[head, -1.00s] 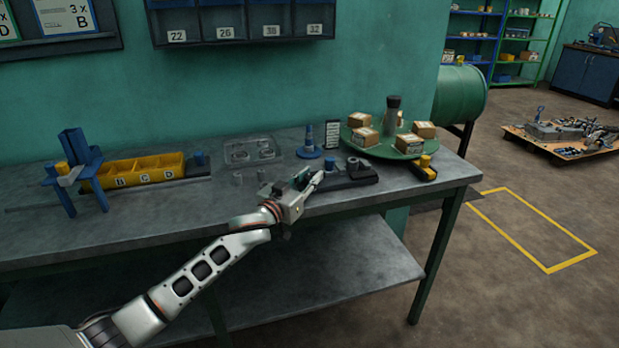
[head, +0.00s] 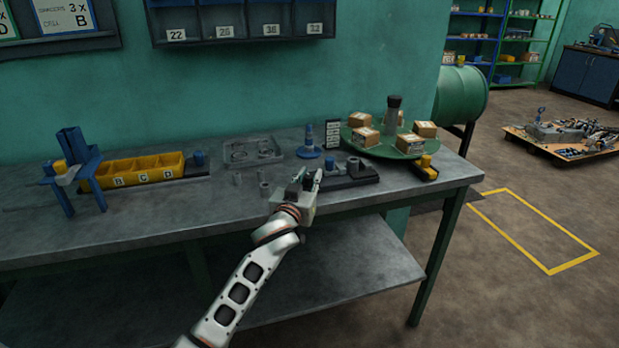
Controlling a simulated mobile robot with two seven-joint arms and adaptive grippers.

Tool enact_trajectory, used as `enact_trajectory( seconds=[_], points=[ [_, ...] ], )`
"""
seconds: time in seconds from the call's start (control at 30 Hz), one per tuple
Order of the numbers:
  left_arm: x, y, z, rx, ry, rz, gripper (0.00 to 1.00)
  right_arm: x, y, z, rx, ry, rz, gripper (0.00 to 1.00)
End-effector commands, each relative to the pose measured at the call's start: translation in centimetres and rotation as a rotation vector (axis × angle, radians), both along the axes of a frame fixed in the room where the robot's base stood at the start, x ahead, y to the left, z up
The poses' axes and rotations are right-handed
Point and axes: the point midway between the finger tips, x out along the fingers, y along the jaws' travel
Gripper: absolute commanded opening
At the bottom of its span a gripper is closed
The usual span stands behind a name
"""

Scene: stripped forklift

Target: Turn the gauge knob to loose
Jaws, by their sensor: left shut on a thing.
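A dark gauge fixture (head: 360,178) with a low base and short upright posts lies on the workbench, left of the green turntable. My left gripper (head: 308,180) is at the fixture's left end, its fingers shut on a small part there. By its place this part seems to be the gauge knob, but the fingers hide it, so its setting cannot be read. My right gripper is not in view.
The bench front is mostly clear.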

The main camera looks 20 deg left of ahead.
Motion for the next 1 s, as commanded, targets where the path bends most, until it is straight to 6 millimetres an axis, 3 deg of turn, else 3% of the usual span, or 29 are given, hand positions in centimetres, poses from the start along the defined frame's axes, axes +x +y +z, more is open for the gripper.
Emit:
enact_trajectory(
  seconds=[0.03,0.07,0.13,0.57,0.77,1.0],
  points=[
    [0.0,-0.1,0.3,-0.001,-0.005,-0.002,0.0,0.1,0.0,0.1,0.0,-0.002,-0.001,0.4],
    [0.0,-0.1,0.3,-0.001,-0.005,-0.002,0.23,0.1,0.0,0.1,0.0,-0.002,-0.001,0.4],
    [0.0,-0.1,0.3,-0.001,-0.004,-0.002,0.38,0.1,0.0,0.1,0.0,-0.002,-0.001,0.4],
    [-0.5,0.0,0.0,-0.001,-0.001,-0.001,0.38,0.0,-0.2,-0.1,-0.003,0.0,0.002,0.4],
    [-3.3,-0.1,-0.1,-0.002,0.0,-0.001,0.38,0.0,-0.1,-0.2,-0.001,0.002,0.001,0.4],
    [-8.2,-0.2,-0.1,-0.002,0.0,-0.001,0.38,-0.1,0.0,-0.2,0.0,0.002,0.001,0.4]
  ],
)
